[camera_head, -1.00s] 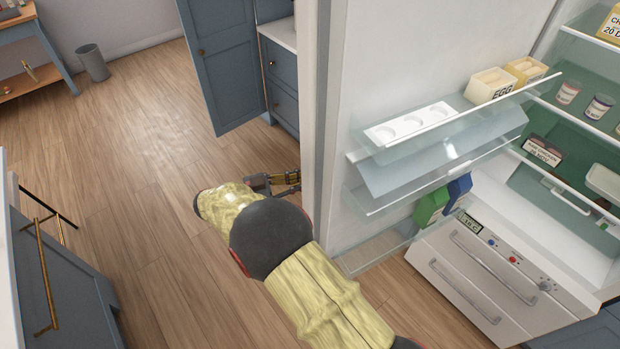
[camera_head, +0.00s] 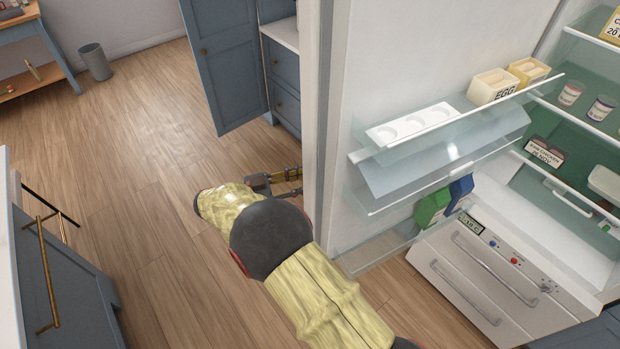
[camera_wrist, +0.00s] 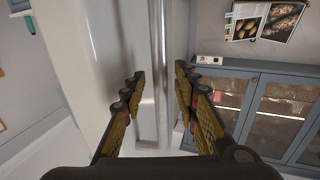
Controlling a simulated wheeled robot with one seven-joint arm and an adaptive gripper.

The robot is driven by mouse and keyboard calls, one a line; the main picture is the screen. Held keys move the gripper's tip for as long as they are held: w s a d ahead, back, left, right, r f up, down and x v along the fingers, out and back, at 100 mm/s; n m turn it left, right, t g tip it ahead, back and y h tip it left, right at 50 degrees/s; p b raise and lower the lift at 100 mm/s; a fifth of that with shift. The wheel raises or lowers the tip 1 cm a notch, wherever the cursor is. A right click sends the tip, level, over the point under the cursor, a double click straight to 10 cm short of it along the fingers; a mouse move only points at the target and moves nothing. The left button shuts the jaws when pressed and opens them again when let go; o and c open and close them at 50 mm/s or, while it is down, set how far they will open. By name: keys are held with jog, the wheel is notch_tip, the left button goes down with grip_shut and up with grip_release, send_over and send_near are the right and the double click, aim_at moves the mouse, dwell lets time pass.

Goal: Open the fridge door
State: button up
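The fridge door (camera_head: 415,50) stands wide open in the head view, its inner side and clear shelves facing me. The fridge interior (camera_head: 570,150) shows at the right. My gripper (camera_head: 292,182) is at the door's outer side, partly hidden behind the door edge in the head view. In the wrist view, the metal door handle (camera_wrist: 160,60) runs between the two fingers of my gripper (camera_wrist: 160,72). The fingers are apart, with gaps seen on both sides of the handle. I cannot see clear contact with it.
Egg boxes (camera_head: 493,87) sit on the upper door shelf, and green and blue cartons (camera_head: 433,207) stand lower in the door. A blue cabinet door (camera_head: 225,65) stands open behind. A blue counter unit (camera_head: 65,275) is at the left. The wooden floor (camera_head: 150,150) between is clear.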

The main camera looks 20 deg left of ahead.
jog(key=v, duration=1.1)
jog(key=shift+s+a, duration=0.25)
